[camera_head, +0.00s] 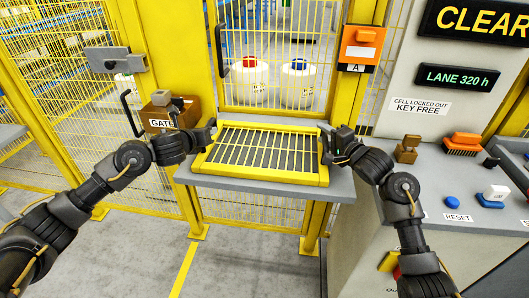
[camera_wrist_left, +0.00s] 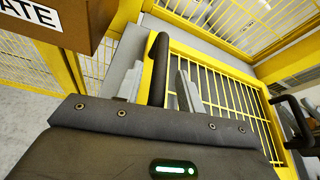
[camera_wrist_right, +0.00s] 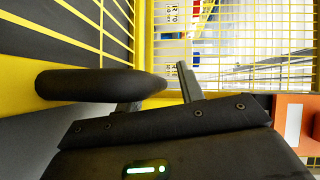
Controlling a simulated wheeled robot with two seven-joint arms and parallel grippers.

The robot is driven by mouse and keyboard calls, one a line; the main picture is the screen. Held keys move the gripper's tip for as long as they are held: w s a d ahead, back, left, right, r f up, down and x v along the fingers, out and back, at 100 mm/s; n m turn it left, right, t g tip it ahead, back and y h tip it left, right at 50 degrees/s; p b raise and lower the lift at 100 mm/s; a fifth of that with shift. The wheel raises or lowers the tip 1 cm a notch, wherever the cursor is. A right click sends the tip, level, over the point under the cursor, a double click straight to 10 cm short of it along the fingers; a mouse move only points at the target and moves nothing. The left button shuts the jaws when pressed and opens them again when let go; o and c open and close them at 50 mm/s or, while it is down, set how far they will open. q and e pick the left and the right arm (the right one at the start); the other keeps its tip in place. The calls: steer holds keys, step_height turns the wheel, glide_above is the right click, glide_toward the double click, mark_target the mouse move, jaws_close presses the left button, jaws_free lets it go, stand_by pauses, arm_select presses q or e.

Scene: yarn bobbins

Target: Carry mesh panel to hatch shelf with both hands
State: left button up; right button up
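The mesh panel (camera_head: 262,176), a yellow frame with thin bars, lies flat over the grey hatch shelf (camera_head: 341,186) in front of the fence opening. It appears to rest on the shelf. My left gripper (camera_head: 211,127) is at its left end. In the left wrist view, the grey fingers (camera_wrist_left: 160,88) stand apart on either side of a black handle (camera_wrist_left: 158,62), with small gaps. My right gripper (camera_head: 328,143) is at the right end. In the right wrist view its fingers (camera_wrist_right: 155,95) are apart, beside a black handle (camera_wrist_right: 90,85); the contact is partly hidden.
Behind the fence stand a bobbin with a red top (camera_head: 249,80) and one with a blue top (camera_head: 298,82). A brown GATE box (camera_head: 164,113) is left of the shelf. A console (camera_head: 460,185) with buttons and a brush stands close on the right.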

steer(key=shift+w+f, duration=0.1)
arm_select(q)
steer(key=shift+s, duration=0.1)
steer(key=v, duration=1.1)
steer(key=shift+s+r, duration=0.2)
steer(key=shift+s, duration=0.15)
steer(key=shift+a, duration=0.1)
arm_select(e)
steer(key=v, duration=1.2)
